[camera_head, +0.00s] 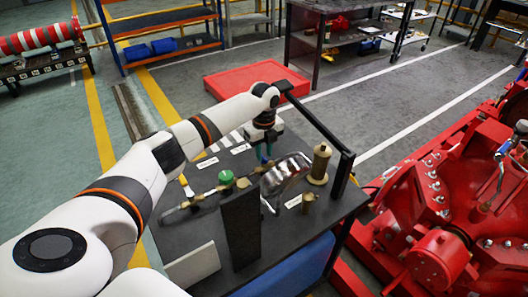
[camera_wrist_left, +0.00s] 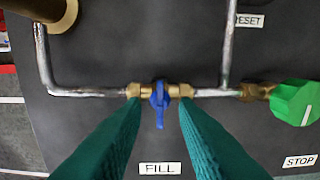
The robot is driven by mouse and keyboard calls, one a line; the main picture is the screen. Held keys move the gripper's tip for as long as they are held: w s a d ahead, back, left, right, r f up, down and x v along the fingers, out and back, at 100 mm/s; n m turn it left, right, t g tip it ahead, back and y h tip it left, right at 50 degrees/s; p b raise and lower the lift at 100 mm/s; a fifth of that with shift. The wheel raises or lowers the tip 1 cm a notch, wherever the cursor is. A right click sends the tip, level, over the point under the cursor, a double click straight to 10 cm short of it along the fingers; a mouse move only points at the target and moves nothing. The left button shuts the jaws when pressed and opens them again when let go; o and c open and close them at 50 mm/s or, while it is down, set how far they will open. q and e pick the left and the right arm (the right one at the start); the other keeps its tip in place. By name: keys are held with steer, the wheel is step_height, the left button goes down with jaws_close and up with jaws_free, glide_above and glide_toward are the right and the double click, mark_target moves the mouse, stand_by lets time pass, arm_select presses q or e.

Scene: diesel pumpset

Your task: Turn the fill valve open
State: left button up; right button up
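The fill valve's blue handle (camera_wrist_left: 159,105) sits on a brass body in a horizontal metal pipe in the left wrist view, above the FILL label (camera_wrist_left: 160,168). The handle points down in that picture, across the pipe. My left gripper (camera_wrist_left: 161,103) is open, its two teal fingers on either side of the handle with a visible gap on each side. The fingertips lie over or near the brass ends; contact is unclear. In the head view my left gripper (camera_head: 264,152) points down over the dark panel table (camera_head: 190,232), and I cannot make out the blue handle there.
A green knob (camera_wrist_left: 297,100) above the STOP label (camera_wrist_left: 300,161) is right of the valve. A brass cylinder (camera_head: 320,164) and a dark upright plate (camera_head: 242,228) stand on the table. Red machinery (camera_head: 440,262) is at right.

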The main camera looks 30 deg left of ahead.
arm_select(q)
steer(key=shift+f, duration=0.55)
jaws_close()
